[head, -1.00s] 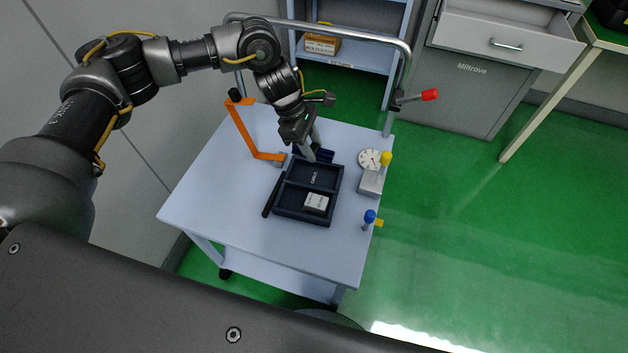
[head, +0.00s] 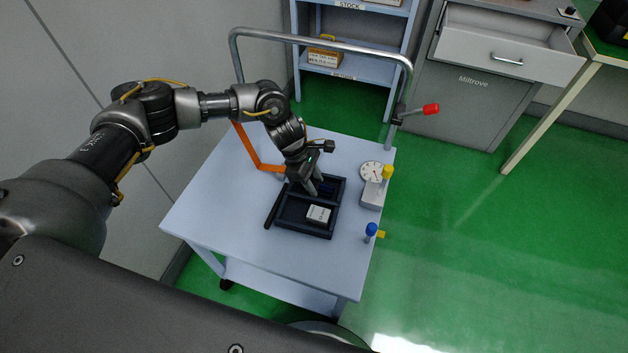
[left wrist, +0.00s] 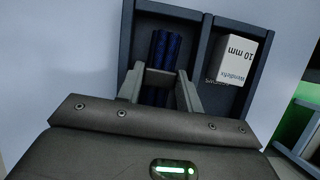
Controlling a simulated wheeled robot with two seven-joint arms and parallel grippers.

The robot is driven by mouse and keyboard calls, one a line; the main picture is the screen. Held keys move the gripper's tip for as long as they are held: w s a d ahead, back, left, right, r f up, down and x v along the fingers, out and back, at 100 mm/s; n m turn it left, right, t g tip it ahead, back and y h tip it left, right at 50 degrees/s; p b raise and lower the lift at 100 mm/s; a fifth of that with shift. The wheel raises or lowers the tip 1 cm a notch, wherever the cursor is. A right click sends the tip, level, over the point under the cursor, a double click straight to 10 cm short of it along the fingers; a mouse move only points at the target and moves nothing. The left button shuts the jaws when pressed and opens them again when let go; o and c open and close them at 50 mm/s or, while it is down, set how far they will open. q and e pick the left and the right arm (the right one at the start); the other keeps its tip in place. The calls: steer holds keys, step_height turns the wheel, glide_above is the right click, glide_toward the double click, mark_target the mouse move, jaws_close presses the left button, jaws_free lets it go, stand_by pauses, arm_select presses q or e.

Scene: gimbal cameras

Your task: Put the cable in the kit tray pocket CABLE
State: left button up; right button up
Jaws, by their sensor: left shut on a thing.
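The cable, a dark blue bundle (left wrist: 165,50), is between the fingers of my left gripper (left wrist: 162,82), which is shut on it. In the left wrist view the cable is over or inside one pocket of the dark kit tray (left wrist: 203,48); I cannot tell whether it touches the floor. In the head view my left gripper (head: 318,190) is at the far pocket of the tray (head: 304,233), and a little of the cable (head: 328,187) shows there. The pocket's label is hidden now. My right gripper is not in view.
A white box (head: 318,214) marked 10 mm sits in the near pocket. A black bar (head: 273,211) lies along the tray's left side. An orange bracket (head: 250,150), a dial gauge (head: 371,171) and a blue-topped piece (head: 371,230) stand around it. The cart's front left is clear.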

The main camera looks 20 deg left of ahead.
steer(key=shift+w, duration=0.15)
arm_select(q)
steer(key=o, duration=0.8)
steer(key=shift+r, duration=0.1)
steer(key=shift+v, duration=5.95)
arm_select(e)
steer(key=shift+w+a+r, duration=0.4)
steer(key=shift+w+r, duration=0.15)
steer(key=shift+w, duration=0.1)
arm_select(q)
steer(key=shift+s, duration=0.1)
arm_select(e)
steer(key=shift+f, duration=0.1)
